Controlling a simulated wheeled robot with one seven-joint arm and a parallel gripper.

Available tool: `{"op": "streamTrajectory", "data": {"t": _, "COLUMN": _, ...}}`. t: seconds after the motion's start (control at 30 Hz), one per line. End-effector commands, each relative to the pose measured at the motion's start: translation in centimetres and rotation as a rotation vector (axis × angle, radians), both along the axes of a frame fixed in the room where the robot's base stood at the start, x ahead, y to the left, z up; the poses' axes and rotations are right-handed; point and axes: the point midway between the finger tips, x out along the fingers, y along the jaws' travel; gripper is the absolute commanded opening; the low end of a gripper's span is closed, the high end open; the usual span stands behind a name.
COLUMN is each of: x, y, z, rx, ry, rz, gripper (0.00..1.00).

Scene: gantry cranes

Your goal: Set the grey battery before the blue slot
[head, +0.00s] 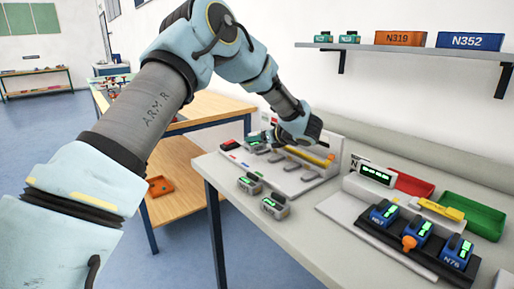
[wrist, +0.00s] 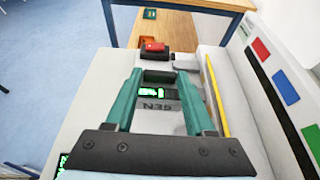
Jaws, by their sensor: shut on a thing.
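In the wrist view my gripper (wrist: 160,85) has its two teal fingers on either side of a grey battery (wrist: 160,106) marked N35, with a green lit display. The gripper is shut on it. In the head view my gripper (head: 268,138) is over the white station at the back of the bench, and the held battery is largely hidden there. Two other grey batteries (head: 250,184) (head: 275,206) stand on the bench in front. Blue, red and green squares (wrist: 261,48) mark a panel in the wrist view; I cannot tell which slot is blue.
A dark rack (head: 415,243) at the right holds several blue batteries (head: 384,214). Red (head: 412,185) and green (head: 474,216) trays lie behind it. A yellow bar (wrist: 217,95) runs right of my gripper. A red-topped block (wrist: 153,50) lies ahead. The front bench is partly clear.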

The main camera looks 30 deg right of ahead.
Motion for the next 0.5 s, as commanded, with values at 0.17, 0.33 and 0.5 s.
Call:
{"op": "streamTrajectory", "data": {"t": 0.17, "x": 0.0, "y": 0.0, "z": -1.3, "rx": 0.001, "ry": 0.000, "rz": 0.001, "gripper": 0.00}}
{"op": "streamTrajectory", "data": {"t": 0.33, "x": 0.0, "y": 0.0, "z": -3.6, "rx": 0.000, "ry": 0.000, "rz": 0.000, "gripper": 0.00}}
{"op": "streamTrajectory", "data": {"t": 0.5, "x": 0.0, "y": 0.0, "z": -4.1, "rx": -0.003, "ry": -0.003, "rz": 0.000, "gripper": 0.00}}
